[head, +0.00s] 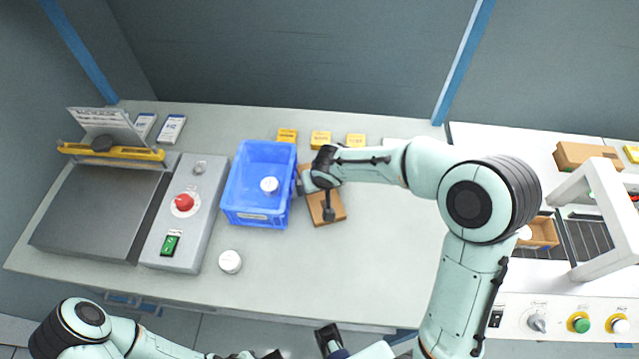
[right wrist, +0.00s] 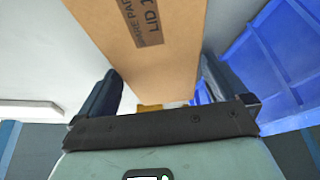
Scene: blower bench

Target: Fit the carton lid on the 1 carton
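The brown cardboard lid (head: 335,207) is on the bench just right of the blue bin. In the right wrist view the lid (right wrist: 165,65) bears a printed "LID" label. My right gripper (head: 315,198) is at the lid, with one dark finger along each side. I cannot tell whether the fingers press on it. An open brown carton (head: 541,233) stands at the right, partly hidden by my right arm; its number cannot be read. My left arm shows at the bottom edge, its gripper mostly cut off.
A blue bin (head: 238,205) holds a white round piece (head: 269,184). Another white round piece (head: 230,262) lies in front. A control box (head: 186,215) stands left. Yellow cards (head: 320,139) lie behind the lid. A white frame (head: 600,235) and brown box (head: 583,156) are at right.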

